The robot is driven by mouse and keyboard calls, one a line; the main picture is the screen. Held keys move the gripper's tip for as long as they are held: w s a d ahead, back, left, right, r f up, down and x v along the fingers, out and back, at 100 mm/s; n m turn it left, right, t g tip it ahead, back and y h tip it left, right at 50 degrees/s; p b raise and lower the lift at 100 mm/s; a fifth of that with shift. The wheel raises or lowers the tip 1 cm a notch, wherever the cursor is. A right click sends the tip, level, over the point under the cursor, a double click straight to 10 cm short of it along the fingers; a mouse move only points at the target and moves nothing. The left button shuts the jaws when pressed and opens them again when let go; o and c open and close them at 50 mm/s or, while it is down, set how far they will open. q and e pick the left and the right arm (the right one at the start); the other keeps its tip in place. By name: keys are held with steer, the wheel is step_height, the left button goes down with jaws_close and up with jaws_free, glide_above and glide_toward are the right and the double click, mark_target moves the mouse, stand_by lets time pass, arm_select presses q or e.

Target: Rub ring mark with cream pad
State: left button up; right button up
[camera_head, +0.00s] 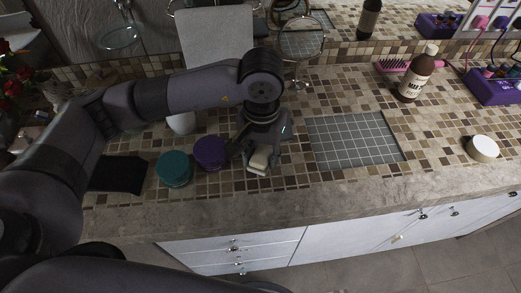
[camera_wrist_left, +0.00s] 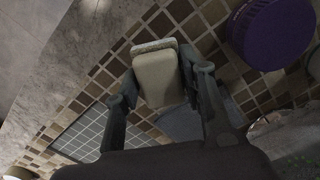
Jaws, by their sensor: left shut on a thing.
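The cream pad (camera_head: 258,161) is a small rounded block with a paler face. It is held between the fingers of my left gripper (camera_head: 262,150), over the mosaic counter near its front edge. In the left wrist view the pad (camera_wrist_left: 158,76) sits between the two fingers (camera_wrist_left: 165,98), which are shut on it. I cannot tell whether the pad touches the counter. I cannot make out a ring mark in either view; the gripper and pad hide part of the tiles. My right gripper is not in view.
A purple round container (camera_head: 210,152) and a teal one (camera_head: 173,168) stand left of the gripper. A grey grid mat (camera_head: 352,140) lies to its right. A mirror (camera_head: 300,42) stands behind. A brown bottle (camera_head: 416,76) and a round cream-topped item (camera_head: 483,148) are farther right.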

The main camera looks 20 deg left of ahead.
arm_select(q)
steer(key=shift+r+p, duration=0.3)
steer(key=shift+r, duration=0.95)
